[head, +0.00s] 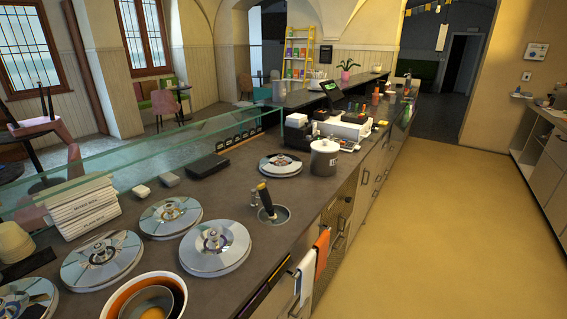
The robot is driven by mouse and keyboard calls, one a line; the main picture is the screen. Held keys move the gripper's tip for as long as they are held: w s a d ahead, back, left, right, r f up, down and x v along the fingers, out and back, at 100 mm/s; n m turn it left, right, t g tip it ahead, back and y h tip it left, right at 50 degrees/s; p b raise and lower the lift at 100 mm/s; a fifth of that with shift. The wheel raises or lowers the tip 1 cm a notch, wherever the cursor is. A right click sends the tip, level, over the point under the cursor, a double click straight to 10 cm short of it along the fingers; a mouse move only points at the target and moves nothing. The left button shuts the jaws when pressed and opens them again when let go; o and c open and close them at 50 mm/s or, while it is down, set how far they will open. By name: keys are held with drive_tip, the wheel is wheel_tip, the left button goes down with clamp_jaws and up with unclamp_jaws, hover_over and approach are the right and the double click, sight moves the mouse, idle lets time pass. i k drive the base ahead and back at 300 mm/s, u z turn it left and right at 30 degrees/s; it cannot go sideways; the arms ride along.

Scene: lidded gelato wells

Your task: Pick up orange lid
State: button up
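Several round silver lids with knobs sit along the counter. One is at the near left corner (25,300), one right of it (102,260), one behind (170,217), one nearer the middle (215,248) and one farther back (281,165). None looks orange, and I cannot tell which is the orange lid. Beside them a round metal-rimmed opening (270,216) has a black and yellow handle standing in it. My gripper is not in view.
Nested bowls (119,295), white, orange and grey inside, stand at the front edge. A grey canister (324,157) stands past the far lid. A glass guard (130,150) runs along the left. Towels (321,252) hang in front. The yellow floor (440,220) at right is clear.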

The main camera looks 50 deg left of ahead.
sight(279, 165)
drive_tip(key=u, duration=0.2)
drive_tip(key=i, duration=1.95)
drive_tip(key=u, duration=0.85)
drive_tip(key=i, duration=1.15)
drive_tip(key=u, duration=1)
